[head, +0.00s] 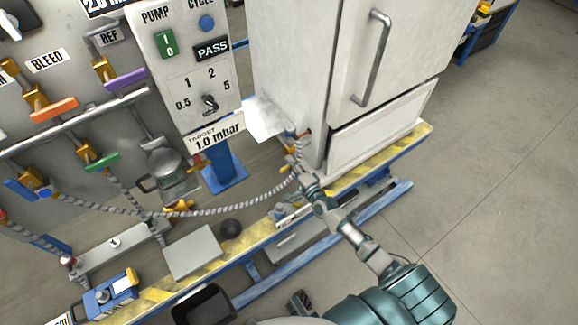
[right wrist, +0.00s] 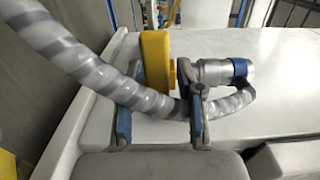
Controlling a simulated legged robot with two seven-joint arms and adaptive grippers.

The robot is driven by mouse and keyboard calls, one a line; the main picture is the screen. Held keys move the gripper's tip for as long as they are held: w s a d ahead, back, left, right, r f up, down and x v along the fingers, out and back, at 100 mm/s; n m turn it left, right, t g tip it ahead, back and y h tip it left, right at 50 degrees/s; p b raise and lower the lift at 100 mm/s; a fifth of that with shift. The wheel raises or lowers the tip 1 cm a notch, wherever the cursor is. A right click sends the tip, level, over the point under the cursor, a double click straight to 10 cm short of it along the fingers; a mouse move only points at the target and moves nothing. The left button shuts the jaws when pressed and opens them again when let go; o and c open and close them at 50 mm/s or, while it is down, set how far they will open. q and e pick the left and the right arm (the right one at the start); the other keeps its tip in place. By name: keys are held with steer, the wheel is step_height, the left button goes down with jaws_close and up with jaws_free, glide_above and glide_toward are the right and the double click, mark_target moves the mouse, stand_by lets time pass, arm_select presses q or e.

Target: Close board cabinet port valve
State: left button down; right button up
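The white cabinet (head: 285,70) stands at the upper middle of the head view. A small port fitting with orange and blue parts (head: 301,135) sits at its lower left side, where a grey ribbed hose (head: 235,208) ends. In the right wrist view a yellow valve handle (right wrist: 155,62) stands beside a silver and blue coupling (right wrist: 215,70). My right gripper (head: 302,180) is close to this port. In the wrist view its fingers (right wrist: 160,124) are apart, with the yellow handle in the gap near the tips. The hose (right wrist: 85,68) crosses in front of the handle's lower end. Contact cannot be told. My left gripper is not seen.
A panel with colored valve handles (head: 55,108) fills the left. A pump control post (head: 190,60) stands left of the cabinet. The floor (head: 490,190) at right is clear.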

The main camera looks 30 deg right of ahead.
steer(key=shift+f, duration=0.2)
steer(key=shift+s, duration=0.15)
steer(key=s+d, duration=0.1)
steer(key=s, duration=1)
steer(key=shift+s, duration=0.3)
